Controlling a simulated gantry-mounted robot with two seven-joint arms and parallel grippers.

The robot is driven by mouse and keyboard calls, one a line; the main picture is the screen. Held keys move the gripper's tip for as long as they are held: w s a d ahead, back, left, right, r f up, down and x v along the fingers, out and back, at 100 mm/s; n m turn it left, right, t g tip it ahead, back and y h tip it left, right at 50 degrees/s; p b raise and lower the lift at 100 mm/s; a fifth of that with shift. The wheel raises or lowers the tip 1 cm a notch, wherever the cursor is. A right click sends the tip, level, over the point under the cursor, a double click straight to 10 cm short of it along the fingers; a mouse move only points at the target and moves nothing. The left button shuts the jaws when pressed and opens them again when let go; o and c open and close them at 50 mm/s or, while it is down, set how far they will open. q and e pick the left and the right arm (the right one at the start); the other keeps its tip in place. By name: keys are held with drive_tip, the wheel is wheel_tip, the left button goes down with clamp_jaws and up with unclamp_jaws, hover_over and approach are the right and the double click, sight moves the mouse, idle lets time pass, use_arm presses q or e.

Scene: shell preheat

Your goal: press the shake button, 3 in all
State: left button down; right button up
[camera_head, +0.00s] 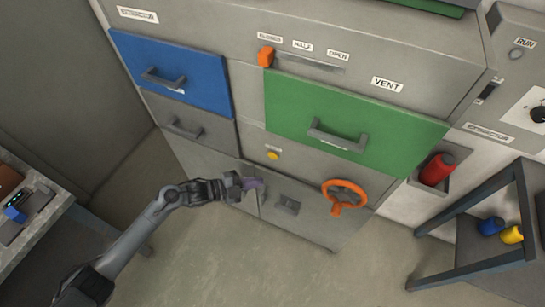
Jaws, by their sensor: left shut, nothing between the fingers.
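A small round yellow-orange button (273,155) sits on the grey cabinet front, left of centre below the green drawer. The small print by it is too small to read, so I cannot tell for sure that it is the shake button. My left gripper (256,184) is shut and empty. In the head view it is below and a little left of the button, apart from it, in front of the lower cabinet panels. My right gripper is not in view.
The cabinet has a blue drawer (175,72), a green drawer (350,120), an orange vent slider (266,56) and an orange handwheel (346,190). A red cylinder (437,168) sits in a recess at right. A dark shelf (470,272) stands right; the floor (250,265) is clear.

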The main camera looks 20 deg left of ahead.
sight(273, 155)
use_arm(q)
drive_tip(key=w+d+b, duration=0.1)
drive_tip(key=w+b, duration=0.5)
drive_tip(key=w, duration=0.1)
drive_tip(key=shift+w, duration=0.35)
idle(1.0)
idle(0.7)
drive_tip(key=shift+w+b, duration=0.35)
drive_tip(key=shift+w, duration=0.1)
